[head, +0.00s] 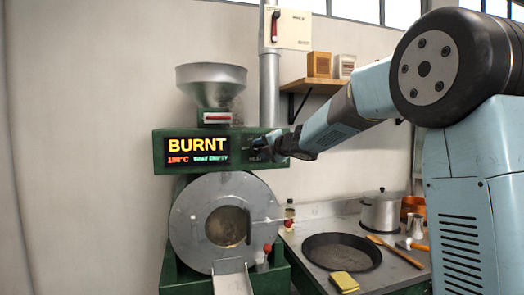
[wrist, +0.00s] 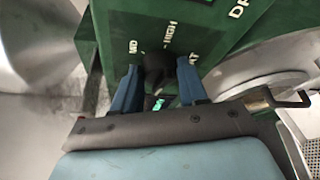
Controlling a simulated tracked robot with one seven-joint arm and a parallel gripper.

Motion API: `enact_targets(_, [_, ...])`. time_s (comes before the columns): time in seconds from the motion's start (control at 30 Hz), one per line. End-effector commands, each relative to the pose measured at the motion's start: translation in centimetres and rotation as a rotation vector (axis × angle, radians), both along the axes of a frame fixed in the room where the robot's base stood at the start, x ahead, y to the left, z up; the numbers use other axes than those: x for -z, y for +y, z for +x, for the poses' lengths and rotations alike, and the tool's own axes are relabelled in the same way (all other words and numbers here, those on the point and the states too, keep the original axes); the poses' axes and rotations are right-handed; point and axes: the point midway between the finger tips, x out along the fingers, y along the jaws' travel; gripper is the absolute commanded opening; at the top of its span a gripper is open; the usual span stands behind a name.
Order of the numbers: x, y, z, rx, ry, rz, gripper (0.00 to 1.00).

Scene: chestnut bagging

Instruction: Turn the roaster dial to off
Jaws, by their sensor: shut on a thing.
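The roaster (head: 220,215) is a green machine with a grey drum front and a metal hopper on top. Its display (head: 197,151) reads "BURNT" with smaller lines below. My gripper (head: 260,147) is at the right part of the green panel and covers the dial there. In the wrist view my gripper (wrist: 157,85) has its two blue fingers on either side of the black dial (wrist: 158,65), shut on it. Labels "HIGH" and what looks like "MID" show beside the dial. The dial's pointer setting is hidden.
A counter at right holds a dark pan (head: 342,257), a lidded pot (head: 381,211), a yellow sponge (head: 343,282) and a wooden spoon (head: 395,251). A wall box with a red lever (head: 275,25) hangs above. A shelf (head: 312,85) is behind my arm.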

Motion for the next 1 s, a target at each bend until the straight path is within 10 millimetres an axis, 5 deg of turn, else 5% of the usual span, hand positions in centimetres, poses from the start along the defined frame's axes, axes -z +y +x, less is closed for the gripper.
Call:
enact_targets(0.83, [0.58, 0.28, -0.06, -0.004, -0.026, -0.128, 0.12])
enact_targets(0.87, [0.60, 0.29, -0.06, -0.004, -0.026, -0.128, 0.45])
enact_targets(1.0, [0.43, 0.21, -0.04, -0.002, -0.027, -0.127, 0.59])
